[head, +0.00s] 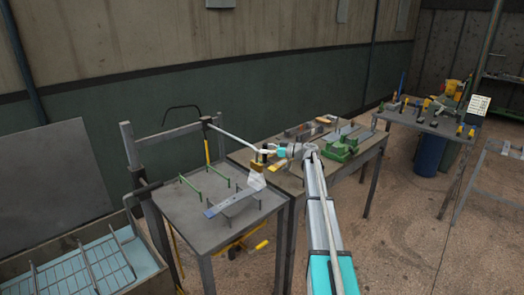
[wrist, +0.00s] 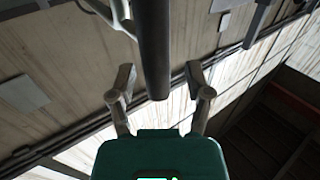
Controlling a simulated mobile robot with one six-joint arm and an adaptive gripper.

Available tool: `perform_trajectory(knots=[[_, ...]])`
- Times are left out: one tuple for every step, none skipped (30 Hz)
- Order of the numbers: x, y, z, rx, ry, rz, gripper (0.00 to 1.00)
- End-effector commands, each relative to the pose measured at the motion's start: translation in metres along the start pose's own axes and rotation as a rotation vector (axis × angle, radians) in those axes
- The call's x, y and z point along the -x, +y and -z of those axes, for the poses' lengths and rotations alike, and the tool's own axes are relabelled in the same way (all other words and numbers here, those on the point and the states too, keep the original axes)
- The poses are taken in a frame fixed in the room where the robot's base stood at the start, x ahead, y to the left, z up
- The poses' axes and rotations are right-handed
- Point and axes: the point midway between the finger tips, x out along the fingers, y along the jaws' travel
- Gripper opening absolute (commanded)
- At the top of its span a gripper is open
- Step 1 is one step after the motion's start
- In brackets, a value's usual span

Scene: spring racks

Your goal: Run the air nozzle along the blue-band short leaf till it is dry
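The blue-band leaf (head: 236,202) is a grey strip lying across the near left table, with its blue band (head: 210,212) at the left end. My gripper (head: 262,153) is above the leaf's right end in the head view. It holds the air nozzle, a small brown-yellow piece (head: 258,160). A pale, see-through cone (head: 255,181) spreads down from the nozzle towards the leaf's right end. In the wrist view, a dark tube (wrist: 154,50) stands between my gripper's fingers (wrist: 160,82); contact with the pads is hard to see. Whether the leaf is wet cannot be told.
Green upright pegs (head: 190,186) stand on the near table (head: 180,225). A pale rod (head: 235,138) runs from a post to my gripper. A tank of pale blue liquid (head: 85,275) is at left. A bench with a green vise (head: 342,150) adjoins at right.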

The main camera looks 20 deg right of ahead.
Motion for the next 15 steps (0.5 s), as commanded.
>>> perform_trajectory(knots=[[0.0, 0.0, 0.0, 0.0, 0.001, 0.0, 0.65], [-0.001, 0.001, 0.0, 0.0, 0.001, 0.0, 0.65], [-0.001, 0.001, 0.0, 0.0, 0.001, 0.0, 0.65], [-0.001, 0.001, 0.001, 0.0, 0.001, 0.0, 0.65], [-0.001, 0.001, 0.001, 0.0, 0.001, 0.0, 0.65], [-0.001, 0.001, 0.001, 0.0, 0.002, 0.0, 0.65], [-0.001, 0.001, 0.001, 0.0, 0.002, 0.0, 0.65], [0.0, 0.001, 0.001, 0.0, 0.002, -0.001, 0.65], [0.001, 0.001, 0.001, 0.0, 0.002, -0.001, 0.65], [0.001, 0.001, 0.001, 0.0, 0.002, -0.001, 0.65], [0.003, 0.001, 0.001, 0.0, 0.002, -0.001, 0.65], [0.005, 0.001, 0.001, 0.0, 0.002, -0.002, 0.65], [0.007, 0.001, 0.001, 0.0, 0.002, -0.002, 0.65], [0.009, 0.001, 0.001, 0.0, 0.002, -0.002, 0.65], [0.012, 0.001, 0.001, 0.0, 0.002, -0.002, 0.65]])
